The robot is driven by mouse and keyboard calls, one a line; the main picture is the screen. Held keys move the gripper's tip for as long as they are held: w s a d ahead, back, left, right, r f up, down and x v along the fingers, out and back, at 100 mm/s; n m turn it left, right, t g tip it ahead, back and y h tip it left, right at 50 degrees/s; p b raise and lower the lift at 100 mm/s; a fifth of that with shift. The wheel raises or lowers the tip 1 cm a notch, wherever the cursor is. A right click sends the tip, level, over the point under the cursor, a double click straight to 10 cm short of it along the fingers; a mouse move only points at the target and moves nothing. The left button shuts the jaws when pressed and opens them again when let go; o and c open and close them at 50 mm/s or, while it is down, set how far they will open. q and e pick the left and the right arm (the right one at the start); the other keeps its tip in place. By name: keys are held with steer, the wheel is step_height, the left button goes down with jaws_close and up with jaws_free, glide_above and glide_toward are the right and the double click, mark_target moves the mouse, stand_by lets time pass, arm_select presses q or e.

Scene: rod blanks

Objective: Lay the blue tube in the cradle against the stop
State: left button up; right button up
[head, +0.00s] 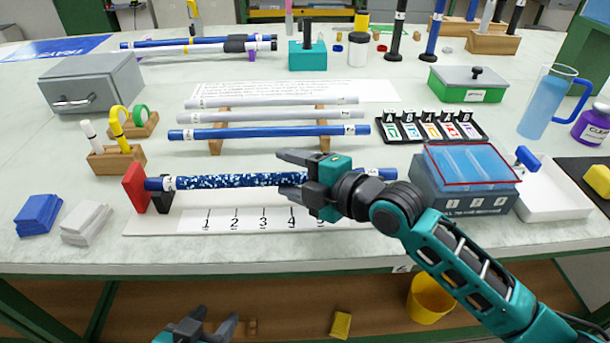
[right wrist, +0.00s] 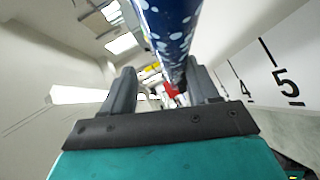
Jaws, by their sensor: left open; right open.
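A blue tube with a white-speckled middle (head: 235,181) lies level in the cradle, whose black support (head: 162,198) shows near its left end. That end meets the red stop (head: 135,186) in the picture; I cannot tell whether a small gap is left. My right gripper (head: 284,172) is open at the tube, one finger on each side. In the right wrist view the tube (right wrist: 172,30) runs between the spread fingers (right wrist: 165,90). The cradle's right part is hidden behind my right arm. My left gripper (head: 208,324) is open and empty, low at the bottom, in front of the table.
A rack behind holds a plain blue tube (head: 265,132) and two grey tubes (head: 270,116). A numbered strip (head: 250,219) lies along the cradle's base. A grey-blue box (head: 468,182) stands to the right, and blue (head: 38,214) and white blocks (head: 86,221) lie at left.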

steer(key=shift+s+d+f+g, duration=0.1)
steer(key=shift+s+f+g, duration=0.1)
steer(key=shift+f, duration=0.35)
steer(key=shift+s+d+f+g, duration=0.1)
steer(key=shift+s+f, duration=0.1)
steer(key=shift+f, duration=0.3)
steer(key=v, duration=0.3)
steer(key=r+p+v, duration=0.1)
steer(key=v, duration=0.7)
steer(key=shift+r, duration=0.35)
arm_select(q)
steer(key=shift+a+r, duration=0.1)
steer(key=shift+a, duration=0.2)
arm_select(e)
steer(key=shift+s+d+r, duration=0.3)
steer(key=shift+s+d, duration=0.05)
steer(key=shift+d, duration=0.1)
arm_select(q)
steer(key=shift+s, duration=0.1)
